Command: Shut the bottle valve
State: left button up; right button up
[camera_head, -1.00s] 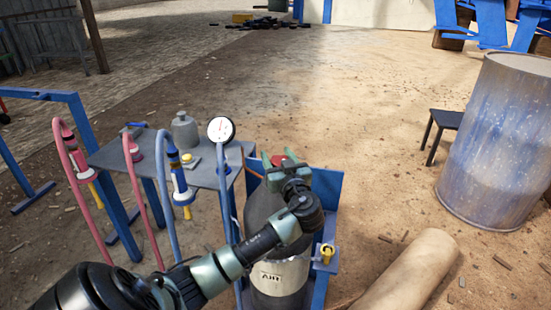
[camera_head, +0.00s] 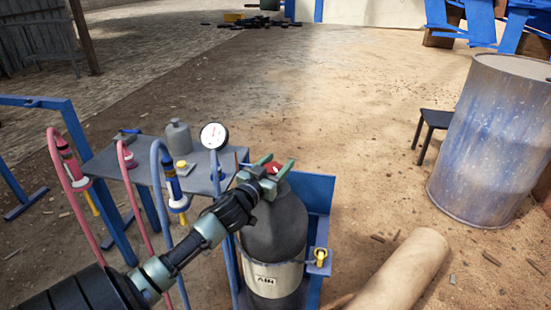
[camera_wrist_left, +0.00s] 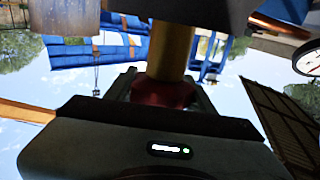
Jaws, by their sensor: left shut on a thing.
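The dark grey gas bottle (camera_head: 274,225), with a pale band marked "AIR", stands upright in a blue frame. Its red valve handwheel (camera_head: 273,168) is at the top, mostly covered by my left gripper (camera_head: 275,166). The left gripper is shut on the red handwheel, with its greenish fingers on either side. In the left wrist view the red handwheel (camera_wrist_left: 165,92) sits between the fingers, with a yellowish stem above it in the picture. How far the valve is turned cannot be seen. My right gripper is not in view.
A round pressure gauge (camera_head: 214,136) stands close left of the valve.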

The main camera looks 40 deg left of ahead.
pick_arm(q)
jog(key=m+h, duration=0.1)
jog(key=m+h+p, duration=0.1)
jog(key=h, duration=0.1)
jog(key=m+h+p, duration=0.1)
jog(key=h, duration=0.1)
jog(key=shift+d, duration=0.25)
jog(key=shift+m+h, duration=0.6)
jog(key=shift+h, duration=0.2)
jog(key=shift+d+f+m+h, duration=0.15)
jog(key=shift+m+h, duration=0.25)
jog(key=shift+h, duration=0.2)
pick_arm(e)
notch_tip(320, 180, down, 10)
pick_arm(q)
jog(key=shift+d+m+h, duration=0.15)
jog(key=shift+m+h, duration=0.45)
jog(key=shift+h, duration=0.2)
jog(key=shift+s+d+m+g+h+b, duration=0.2)
jog(key=shift+m+g+h+b, duration=0.45)
jog(key=shift+h, duration=0.45)
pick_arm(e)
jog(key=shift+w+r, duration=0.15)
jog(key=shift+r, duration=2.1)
pick_arm(q)
jog(key=shift+d, duration=0.1)
jog(key=o, duration=1.4)
jog(key=shift+w, duration=0.1)
jog(key=shift+c, duration=0.2)
